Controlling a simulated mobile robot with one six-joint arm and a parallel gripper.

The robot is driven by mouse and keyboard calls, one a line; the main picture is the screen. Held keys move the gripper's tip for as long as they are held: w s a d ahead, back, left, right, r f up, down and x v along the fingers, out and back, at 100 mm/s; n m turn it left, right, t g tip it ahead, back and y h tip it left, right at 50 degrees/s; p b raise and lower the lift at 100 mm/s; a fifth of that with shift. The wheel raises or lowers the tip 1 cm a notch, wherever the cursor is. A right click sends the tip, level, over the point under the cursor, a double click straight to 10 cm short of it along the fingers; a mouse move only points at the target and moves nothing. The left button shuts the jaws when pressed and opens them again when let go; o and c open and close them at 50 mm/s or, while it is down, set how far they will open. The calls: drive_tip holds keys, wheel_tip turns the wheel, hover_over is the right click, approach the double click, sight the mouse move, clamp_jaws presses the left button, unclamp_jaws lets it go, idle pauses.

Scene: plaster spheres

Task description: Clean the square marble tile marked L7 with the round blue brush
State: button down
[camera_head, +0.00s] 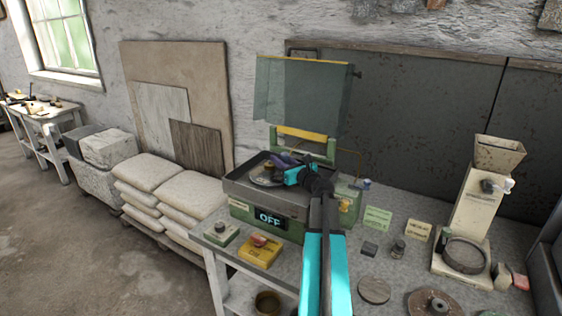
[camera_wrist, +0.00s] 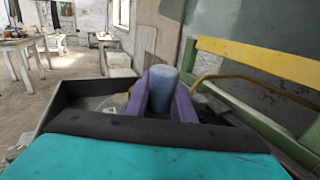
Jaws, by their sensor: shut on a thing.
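My gripper (camera_head: 282,163) reaches over the grey tray (camera_head: 234,187) of a green machine. Its purple fingers (camera_wrist: 162,98) are shut on a blue-grey round piece (camera_wrist: 163,84), which looks like the round blue brush. It stands upright between them in the wrist view. In the head view my fingers mostly hide it. A pale round disc (camera_head: 262,181) lies in the tray under the fingers, and its edge shows in the wrist view (camera_wrist: 112,104). I cannot tell whether the brush touches it. No L7 mark is readable, and I cannot pick out the square marble tile.
The machine's display (camera_head: 270,219) reads OFF. Its clear lid (camera_head: 300,95) is raised behind the tray. A yellow box (camera_head: 260,254) and a green block (camera_head: 221,233) sit in front. A cream grinder (camera_head: 472,205) stands at right. Stacked sacks (camera_head: 165,195) lie at left.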

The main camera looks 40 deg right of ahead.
drive_tip(key=shift+a+f+y, duration=0.3)
drive_tip(key=shift+a+y, duration=0.1)
drive_tip(key=shift+a, duration=0.35)
drive_tip(key=shift+a+f, duration=0.15)
drive_tip(key=shift+a, duration=0.35)
drive_tip(key=shift+s+a+r, duration=0.3)
drive_tip(key=shift+a+r, duration=0.1)
drive_tip(key=shift+r, duration=0.1)
drive_tip(key=shift+w+d+f, duration=0.2)
drive_tip(key=shift+d, duration=0.4)
drive_tip(key=shift+d+r+b, duration=0.3)
drive_tip(key=shift+d+b, duration=0.05)
drive_tip(key=shift+d, duration=0.15)
drive_tip(key=shift+d, duration=0.1)
drive_tip(key=shift+w+d, duration=0.25)
drive_tip(key=shift+d, duration=0.3)
